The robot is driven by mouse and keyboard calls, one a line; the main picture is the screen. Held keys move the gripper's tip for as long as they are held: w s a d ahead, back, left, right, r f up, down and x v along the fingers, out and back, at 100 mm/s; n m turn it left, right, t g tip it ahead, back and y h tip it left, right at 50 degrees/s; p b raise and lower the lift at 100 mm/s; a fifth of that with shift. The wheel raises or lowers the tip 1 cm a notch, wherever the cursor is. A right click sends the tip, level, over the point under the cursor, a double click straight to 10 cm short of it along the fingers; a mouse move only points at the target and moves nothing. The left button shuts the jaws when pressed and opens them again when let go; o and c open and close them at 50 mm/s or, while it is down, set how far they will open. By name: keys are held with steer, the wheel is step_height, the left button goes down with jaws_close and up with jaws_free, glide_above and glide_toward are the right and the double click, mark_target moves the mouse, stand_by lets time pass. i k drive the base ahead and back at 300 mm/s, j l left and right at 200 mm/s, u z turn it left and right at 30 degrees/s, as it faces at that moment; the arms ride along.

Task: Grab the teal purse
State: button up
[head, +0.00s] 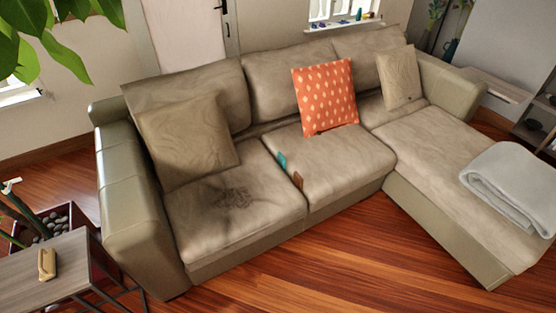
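A small teal object (282,162), which looks like the teal purse, stands on the beige sofa (235,252) in the head view. It sits at the seam between the left and middle seat cushions, partly sunk in the gap or seen edge-on; I cannot tell which. A small brown object (298,180) is just in front of it along the same seam. My gripper is not in view.
An orange pillow (325,95) and beige pillows lie against the backrest. A folded grey blanket (515,185) is on the chaise. A side table (45,290) holding a tan item (47,264) stands at lower left. Wooden floor (350,255) before the sofa is clear.

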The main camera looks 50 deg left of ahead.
mark_target(281, 159)
steer(key=u, duration=1.6)
